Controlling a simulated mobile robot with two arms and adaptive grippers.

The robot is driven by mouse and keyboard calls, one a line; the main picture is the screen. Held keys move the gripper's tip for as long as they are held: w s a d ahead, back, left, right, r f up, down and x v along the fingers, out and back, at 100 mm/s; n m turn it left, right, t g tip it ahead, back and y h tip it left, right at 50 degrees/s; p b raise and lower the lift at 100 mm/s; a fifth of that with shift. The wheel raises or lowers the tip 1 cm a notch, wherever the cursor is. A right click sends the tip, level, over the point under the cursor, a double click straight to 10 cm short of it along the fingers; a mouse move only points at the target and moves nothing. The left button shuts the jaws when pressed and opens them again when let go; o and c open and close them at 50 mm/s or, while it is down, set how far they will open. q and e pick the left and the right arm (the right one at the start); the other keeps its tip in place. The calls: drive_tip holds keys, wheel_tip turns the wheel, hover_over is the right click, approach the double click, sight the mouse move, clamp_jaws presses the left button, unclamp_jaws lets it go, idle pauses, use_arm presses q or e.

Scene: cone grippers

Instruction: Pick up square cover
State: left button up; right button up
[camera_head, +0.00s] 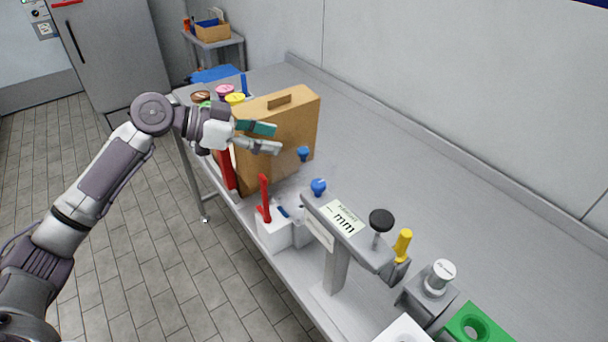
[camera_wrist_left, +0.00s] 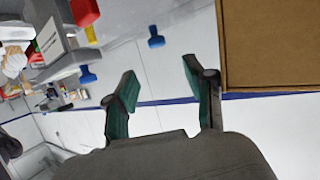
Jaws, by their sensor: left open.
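The square cover (camera_head: 287,113) is a tan, box-like piece with a small handle on top. It stands upright on the grey bench (camera_head: 400,170). My left gripper (camera_head: 277,139) is open, with its fingers in front of the cover's broad face in the head view. No contact can be made out. In the left wrist view, the open fingers (camera_wrist_left: 160,68) have empty space between them, and a brown panel, seemingly the cover (camera_wrist_left: 272,45), lies to their right. My right gripper is in neither view.
A stand with a "mm" label (camera_head: 343,217), red-handled tool (camera_head: 265,198), blue knobs (camera_head: 318,187) and green ring block (camera_head: 478,325) stand along the near bench edge. Coloured round pieces (camera_head: 235,98) sit behind the gripper. The bench's right side is clear.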

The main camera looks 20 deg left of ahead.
sight(303, 149)
use_arm(q)
drive_tip(key=shift+w+d+f+p, duration=0.3)
drive_tip(key=shift+d+f, duration=0.2)
drive_tip(key=shift+f, duration=0.1)
drive_tip(key=shift+w+d+f+p, duration=0.2)
drive_tip(key=shift+w+d+f, duration=0.05)
drive_tip(key=shift+d+f, duration=0.3)
drive_tip(key=p+x, duration=0.2)
drive_tip(key=x, duration=0.2)
drive_tip(key=shift+w+d+f, duration=0.15)
drive_tip(key=shift+d, duration=0.1)
drive_tip(key=shift+w+d+f, duration=0.2)
drive_tip(key=shift+d+f, duration=0.1)
drive_tip(key=shift+d, duration=0.1)
drive_tip(key=shift+a, duration=0.1)
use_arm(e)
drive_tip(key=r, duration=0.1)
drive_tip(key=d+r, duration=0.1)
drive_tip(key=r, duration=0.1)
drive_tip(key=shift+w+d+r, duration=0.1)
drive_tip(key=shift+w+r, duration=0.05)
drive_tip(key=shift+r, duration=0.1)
use_arm(q)
drive_tip(key=c, duration=0.5)
clamp_jaws()
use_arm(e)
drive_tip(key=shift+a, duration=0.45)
